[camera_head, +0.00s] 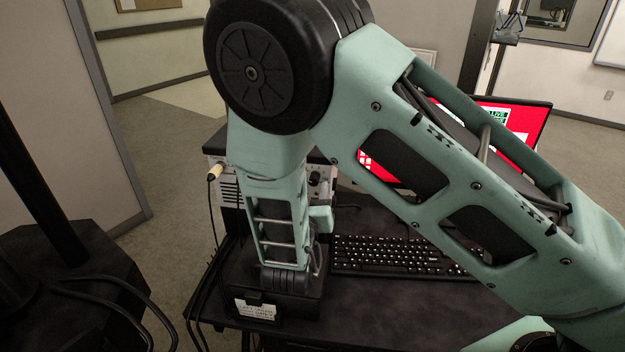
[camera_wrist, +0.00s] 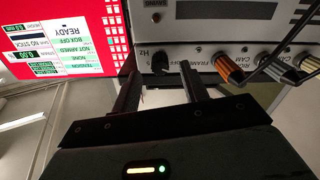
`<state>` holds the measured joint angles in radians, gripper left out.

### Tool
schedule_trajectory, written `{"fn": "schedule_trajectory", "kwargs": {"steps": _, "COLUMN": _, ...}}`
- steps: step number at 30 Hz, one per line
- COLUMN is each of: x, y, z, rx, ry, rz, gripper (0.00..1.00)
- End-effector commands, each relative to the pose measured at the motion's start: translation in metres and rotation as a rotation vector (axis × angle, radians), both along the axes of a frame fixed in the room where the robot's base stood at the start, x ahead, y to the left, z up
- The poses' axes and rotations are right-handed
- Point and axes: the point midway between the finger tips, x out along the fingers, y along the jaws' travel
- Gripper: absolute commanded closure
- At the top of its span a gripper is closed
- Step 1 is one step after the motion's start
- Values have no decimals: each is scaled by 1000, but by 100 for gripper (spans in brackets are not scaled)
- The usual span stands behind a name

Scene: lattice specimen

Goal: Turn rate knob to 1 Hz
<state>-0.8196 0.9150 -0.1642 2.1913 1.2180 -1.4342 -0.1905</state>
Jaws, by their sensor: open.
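The rate knob (camera_wrist: 160,62) is a small black knob beside an "Hz" label on a light grey instrument panel, upside down in the wrist view. My gripper (camera_wrist: 160,70) is open. Its two dark fingers point at the panel, one on each side of the knob in this view. I cannot tell whether they touch it. The knob's setting is not readable. In the head view my arm covers most of the instrument (camera_head: 226,183), and my gripper's fingers cannot be made out there.
Orange-and-white connectors (camera_wrist: 228,70) with cables sit beside the knob on the panel. A red monitor screen (camera_wrist: 62,50) stands close on the other side. A black keyboard (camera_head: 395,256) lies on the dark desk (camera_head: 400,310). Cables hang at the desk's left edge.

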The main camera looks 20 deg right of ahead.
Motion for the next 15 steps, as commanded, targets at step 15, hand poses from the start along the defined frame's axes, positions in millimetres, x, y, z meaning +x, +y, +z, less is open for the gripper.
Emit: {"fn": "schedule_trajectory", "kwargs": {"steps": 15, "x": 26, "y": -14, "z": 0, "rx": 0, "ry": 0, "rz": 0, "gripper": 56}}
